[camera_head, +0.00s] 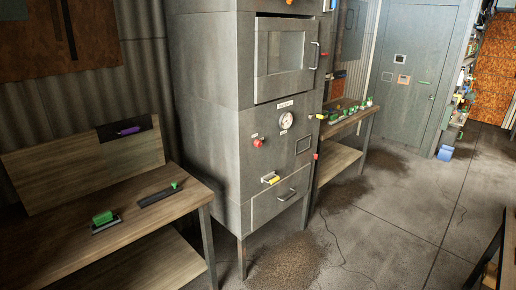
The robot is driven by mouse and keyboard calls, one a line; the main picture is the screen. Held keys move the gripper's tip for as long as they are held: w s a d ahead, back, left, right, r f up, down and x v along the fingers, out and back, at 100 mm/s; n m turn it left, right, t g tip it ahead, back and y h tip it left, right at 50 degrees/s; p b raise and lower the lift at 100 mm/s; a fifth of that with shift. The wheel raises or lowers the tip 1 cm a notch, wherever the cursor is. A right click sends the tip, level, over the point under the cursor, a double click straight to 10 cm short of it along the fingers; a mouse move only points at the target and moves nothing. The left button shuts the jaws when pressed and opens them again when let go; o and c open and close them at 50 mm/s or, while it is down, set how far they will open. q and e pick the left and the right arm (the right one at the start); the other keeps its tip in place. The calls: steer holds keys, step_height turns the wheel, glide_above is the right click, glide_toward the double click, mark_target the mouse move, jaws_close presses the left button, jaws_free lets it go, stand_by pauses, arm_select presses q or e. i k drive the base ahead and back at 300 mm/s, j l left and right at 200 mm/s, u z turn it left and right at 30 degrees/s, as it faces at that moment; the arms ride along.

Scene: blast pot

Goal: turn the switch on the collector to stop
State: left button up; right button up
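A tall grey metal cabinet (212,120) on legs stands in the middle; I cannot tell for sure whether it is the collector. Its front carries a round white gauge (286,120), a red knob (257,142), a yellow handle (270,180) and a small yellow part (321,116) at the right edge. Another small red part (290,2) is at the top edge. Which of these is the switch, and its setting, is too small to tell. Neither of my grippers is in view.
A wooden workbench (150,212) with green-handled tools stands at the left. Another bench (340,128) stands behind the cabinet, near a grey door (408,75). Dark grit (290,260) lies on the floor before the cabinet. Open floor (410,215) lies to the right.

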mark_target(257, 144)
steer(key=i+l, duration=0.15)
steer(key=i, duration=0.45)
steer(key=i+l+u, duration=0.15)
steer(key=i, duration=0.4)
